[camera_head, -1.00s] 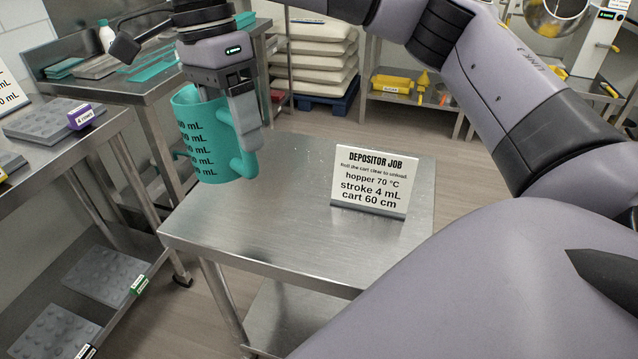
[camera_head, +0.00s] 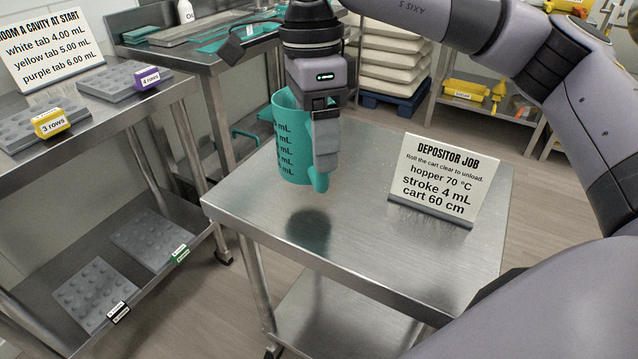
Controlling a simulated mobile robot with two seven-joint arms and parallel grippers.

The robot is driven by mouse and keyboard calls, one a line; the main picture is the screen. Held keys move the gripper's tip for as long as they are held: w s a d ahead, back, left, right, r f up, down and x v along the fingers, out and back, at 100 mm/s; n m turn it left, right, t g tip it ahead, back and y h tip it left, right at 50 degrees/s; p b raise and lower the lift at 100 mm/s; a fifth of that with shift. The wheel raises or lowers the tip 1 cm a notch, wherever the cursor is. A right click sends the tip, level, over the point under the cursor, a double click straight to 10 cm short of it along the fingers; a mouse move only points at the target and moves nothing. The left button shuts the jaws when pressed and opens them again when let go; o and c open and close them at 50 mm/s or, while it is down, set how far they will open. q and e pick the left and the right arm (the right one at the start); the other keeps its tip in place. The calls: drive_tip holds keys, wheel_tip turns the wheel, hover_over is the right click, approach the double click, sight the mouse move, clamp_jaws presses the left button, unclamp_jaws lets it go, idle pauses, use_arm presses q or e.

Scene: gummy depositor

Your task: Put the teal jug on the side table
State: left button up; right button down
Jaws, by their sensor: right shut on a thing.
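The teal jug (camera_head: 292,150) with dark mL marks is held upright above the steel side table (camera_head: 345,235). My right gripper (camera_head: 326,150) points down and is shut on the jug's handle side; its fingers hide part of the jug and handle. A dark shadow or reflection lies on the tabletop below and in front of the jug, and the jug seems to hang a little above the surface. My left gripper is not in view.
A "DEPOSITOR JOB" sign (camera_head: 438,180) stands on the table's right part. The front and left tabletop is bare. A steel rack (camera_head: 150,105) with grey moulds is at left. A bench (camera_head: 215,60) with teal items stands behind. White sacks (camera_head: 393,60) are stacked at the back.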

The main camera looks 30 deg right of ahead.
sight(317, 178)
drive_tip(key=shift+f+b, duration=0.3)
drive_tip(key=shift+f, duration=3.25)
drive_tip(key=shift+c, duration=0.5)
unclamp_jaws()
drive_tip(key=r, duration=0.3)
drive_tip(key=r+p, duration=0.1)
drive_tip(key=r, duration=0.3)
drive_tip(key=w+r, duration=0.1)
drive_tip(key=r, duration=0.3)
drive_tip(key=shift+w+r, duration=0.1)
drive_tip(key=shift+r, duration=0.45)
